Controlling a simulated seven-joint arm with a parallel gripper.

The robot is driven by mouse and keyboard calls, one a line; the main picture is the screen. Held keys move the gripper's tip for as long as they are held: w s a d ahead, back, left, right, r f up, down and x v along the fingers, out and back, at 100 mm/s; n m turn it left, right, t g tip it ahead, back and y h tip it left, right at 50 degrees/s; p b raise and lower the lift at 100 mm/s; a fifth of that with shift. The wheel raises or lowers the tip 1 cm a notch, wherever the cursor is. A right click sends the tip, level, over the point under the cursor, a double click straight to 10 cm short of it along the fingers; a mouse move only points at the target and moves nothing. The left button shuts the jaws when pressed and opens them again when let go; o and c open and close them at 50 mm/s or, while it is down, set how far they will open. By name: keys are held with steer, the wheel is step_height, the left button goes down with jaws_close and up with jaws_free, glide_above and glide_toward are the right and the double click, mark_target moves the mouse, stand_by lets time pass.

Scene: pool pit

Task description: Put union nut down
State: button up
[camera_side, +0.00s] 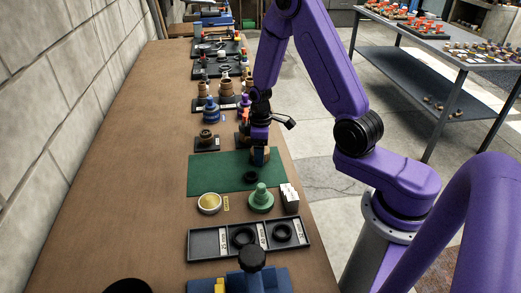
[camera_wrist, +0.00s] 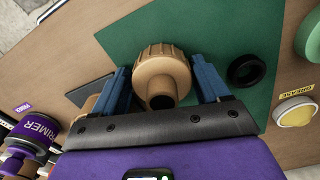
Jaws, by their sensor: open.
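The union nut appears to be the tan ribbed round piece (camera_wrist: 161,72) on the green mat (camera_wrist: 130,30), with a round stub towards my gripper. My gripper (camera_wrist: 160,64) is open, with one blue finger on each side of the tan piece. The gaps between fingers and piece are very small, and I cannot tell if they touch. In the side view my gripper (camera_side: 259,156) is low over the right part of the mat (camera_side: 215,172) and mostly hides the tan piece. A black ring (camera_wrist: 247,70) lies on the mat nearby, apart from the fingers.
In the side view, a yellow-filled dish (camera_side: 209,203), a green stepped piece (camera_side: 261,200) and a white box (camera_side: 289,198) stand in front of the mat. A dark tray (camera_side: 205,244) holds black rings. The mat's left part is clear.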

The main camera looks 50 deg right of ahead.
steer(key=shift+s+a+f, duration=0.15)
steer(key=shift+s+a, duration=0.05)
steer(key=shift+a, duration=0.25)
steer(key=r, duration=1.2)
steer(key=shift+w+d+r, duration=0.15)
steer(key=shift+d+r, duration=0.05)
steer(key=shift+d, duration=0.05)
steer(key=s+a+r+n, duration=0.3)
steer(key=s+a+r, duration=0.1)
steer(key=s+a, duration=0.6)
steer(key=s+a+r+n, duration=0.2)
steer(key=s+n, duration=0.1)
steer(key=s, duration=1.2)
steer(key=shift+s, duration=0.4)
